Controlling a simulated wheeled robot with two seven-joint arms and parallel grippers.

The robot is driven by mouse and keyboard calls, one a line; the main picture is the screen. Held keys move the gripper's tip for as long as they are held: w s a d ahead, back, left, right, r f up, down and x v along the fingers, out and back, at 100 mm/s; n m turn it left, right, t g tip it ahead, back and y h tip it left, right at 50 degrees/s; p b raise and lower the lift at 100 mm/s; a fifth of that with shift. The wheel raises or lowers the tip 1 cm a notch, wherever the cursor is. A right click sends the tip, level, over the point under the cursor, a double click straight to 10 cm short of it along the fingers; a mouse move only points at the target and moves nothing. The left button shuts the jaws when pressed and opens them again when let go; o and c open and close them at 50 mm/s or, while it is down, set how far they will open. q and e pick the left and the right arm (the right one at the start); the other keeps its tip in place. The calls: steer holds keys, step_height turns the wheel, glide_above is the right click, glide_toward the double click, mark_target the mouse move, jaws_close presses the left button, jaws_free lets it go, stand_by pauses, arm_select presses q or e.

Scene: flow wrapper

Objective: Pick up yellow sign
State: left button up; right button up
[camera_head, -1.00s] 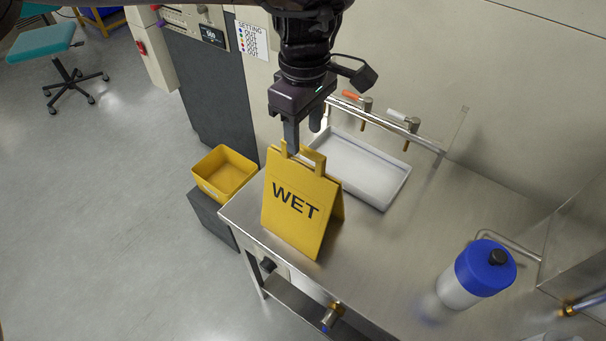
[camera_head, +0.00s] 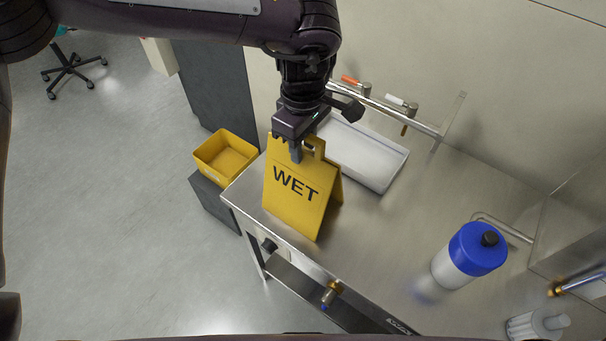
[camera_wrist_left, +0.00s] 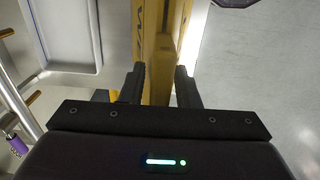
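The yellow sign (camera_head: 299,196), an A-frame marked "WET", stands upright on the left end of the steel table. My left gripper (camera_head: 297,152) is at the sign's top edge, pointing down, with one finger in front of the front panel. In the left wrist view my left gripper (camera_wrist_left: 160,88) has its fingers apart, one on each side of the yellow sign (camera_wrist_left: 158,50). Gaps show between the fingers and the sign there. My right gripper is not in view.
A white tray (camera_head: 393,172) lies behind the sign, below a rail with taps (camera_head: 366,88). A bottle with a blue lid (camera_head: 470,254) stands on the table (camera_head: 375,240) at right. A yellow bin (camera_head: 222,160) sits left of the table. Bare tabletop lies between sign and bottle.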

arm_select(q)
jaws_close()
steer(key=shift+w, duration=0.1)
